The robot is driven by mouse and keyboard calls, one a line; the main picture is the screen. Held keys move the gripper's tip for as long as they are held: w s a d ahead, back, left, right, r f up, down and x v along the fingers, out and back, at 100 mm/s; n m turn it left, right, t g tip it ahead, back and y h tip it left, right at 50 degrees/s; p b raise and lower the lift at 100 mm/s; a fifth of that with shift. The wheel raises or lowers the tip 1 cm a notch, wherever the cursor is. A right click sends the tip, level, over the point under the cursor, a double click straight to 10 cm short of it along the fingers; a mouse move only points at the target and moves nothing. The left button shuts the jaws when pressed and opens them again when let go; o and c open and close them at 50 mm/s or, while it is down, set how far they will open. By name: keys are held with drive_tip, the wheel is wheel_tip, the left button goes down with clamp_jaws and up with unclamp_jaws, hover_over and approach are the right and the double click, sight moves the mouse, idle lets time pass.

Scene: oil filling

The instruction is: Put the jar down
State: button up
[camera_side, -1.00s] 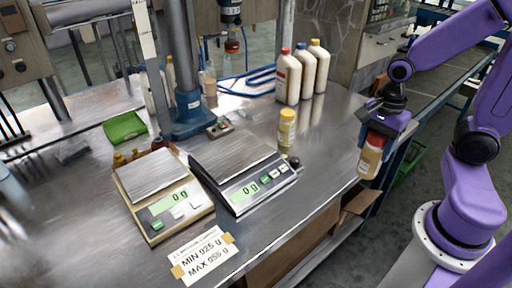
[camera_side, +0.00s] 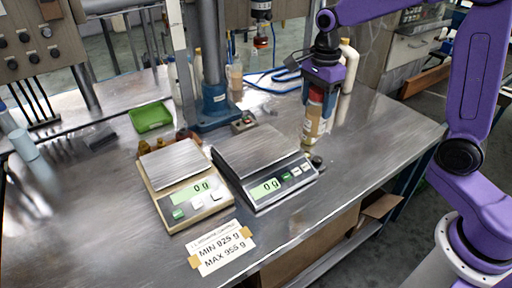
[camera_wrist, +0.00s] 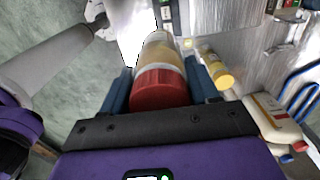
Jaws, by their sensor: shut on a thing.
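My gripper (camera_side: 320,92) is shut on the red-lidded jar (camera_side: 314,122), which holds a pale yellow-brown filling. In the side view the jar hangs nearly upright at the right of the black scale. Whether its base touches the bench cannot be told. In the wrist view the red lid (camera_wrist: 159,88) sits between the two blue fingers (camera_wrist: 160,85), with the jar's body beyond it. A smaller yellow-capped bottle (camera_wrist: 216,71) stands close beside it; in the side view it is mostly or wholly hidden behind the jar.
The black scale (camera_side: 265,165) and the cream scale (camera_side: 186,186) are empty and both read 0 g. A MIN/MAX weight sign (camera_side: 221,248) lies in front. White bottles (camera_wrist: 271,119) stand behind the jar. The metal bench (camera_side: 375,140) is clear to its right.

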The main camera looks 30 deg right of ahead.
drive_tip(key=shift+w+a+r, duration=0.2)
drive_tip(key=shift+w+a, duration=0.2)
drive_tip(key=shift+w, duration=0.15)
drive_tip(key=shift+w+f, duration=0.1)
drive_tip(key=shift+w, duration=0.25)
drive_tip(key=w+a+f, duration=0.1)
drive_tip(key=w+f, duration=1.1)
drive_tip(key=w, duration=0.1)
drive_tip(key=shift+w+a+f, duration=0.15)
drive_tip(key=shift+a+f, duration=0.2)
drive_tip(key=shift+f, duration=0.2)
drive_tip(key=o, duration=1.5)
drive_tip(key=shift+r, duration=0.1)
